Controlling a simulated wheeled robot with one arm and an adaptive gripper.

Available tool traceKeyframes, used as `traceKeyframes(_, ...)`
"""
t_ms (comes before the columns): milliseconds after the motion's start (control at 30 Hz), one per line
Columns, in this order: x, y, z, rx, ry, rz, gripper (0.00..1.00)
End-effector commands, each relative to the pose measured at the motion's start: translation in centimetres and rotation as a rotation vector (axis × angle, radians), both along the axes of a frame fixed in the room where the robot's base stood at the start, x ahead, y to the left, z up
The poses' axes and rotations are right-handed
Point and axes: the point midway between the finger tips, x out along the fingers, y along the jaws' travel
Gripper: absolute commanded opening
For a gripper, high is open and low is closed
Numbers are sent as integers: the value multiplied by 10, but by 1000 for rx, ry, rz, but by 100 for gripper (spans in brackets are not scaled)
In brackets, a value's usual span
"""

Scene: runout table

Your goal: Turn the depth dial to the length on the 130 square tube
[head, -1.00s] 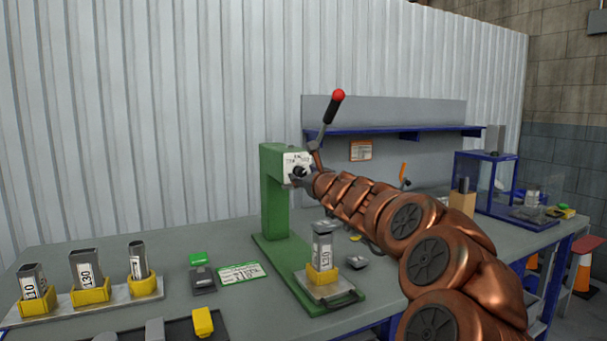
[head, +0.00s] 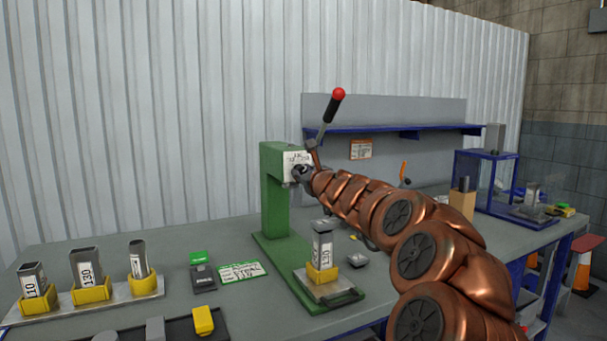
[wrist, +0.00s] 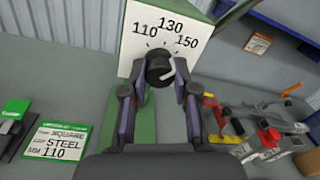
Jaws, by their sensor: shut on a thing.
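The black depth dial (wrist: 160,69) sits on a white plate (wrist: 172,36) marked 110, 130 and 150 on the green press (head: 275,200). Its pale pointer line slants up and right, roughly toward the 150 side; the exact mark is hard to tell. My gripper (wrist: 160,88) has one finger on each side of the dial and is shut on it. It also shows at the press head in the head view (head: 304,175). A square tube (head: 323,245) labelled 130 stands upright in a yellow holder (head: 322,274) on the press base.
A rack (head: 120,296) with several upright tubes stands at left. A green-headed card (wrist: 62,142) reads square, steel, 110. A red-knobbed lever (head: 333,108) rises above the press head. A blue-framed clear box (head: 490,190) stands at right.

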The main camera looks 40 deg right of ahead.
Motion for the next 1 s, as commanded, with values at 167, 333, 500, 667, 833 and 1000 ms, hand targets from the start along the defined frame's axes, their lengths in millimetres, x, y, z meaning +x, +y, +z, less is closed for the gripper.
traceKeyframes(167,0,0,0,-1,0,0,0)
traceKeyframes(333,0,0,0,-23,6,0,0)
traceKeyframes(500,0,0,-1,-94,32,-2,0)
traceKeyframes(667,0,0,-3,-204,70,1,0)
traceKeyframes(833,0,0,-3,-342,119,0,0)
traceKeyframes(1000,0,-1,-2,-471,164,-1,0)
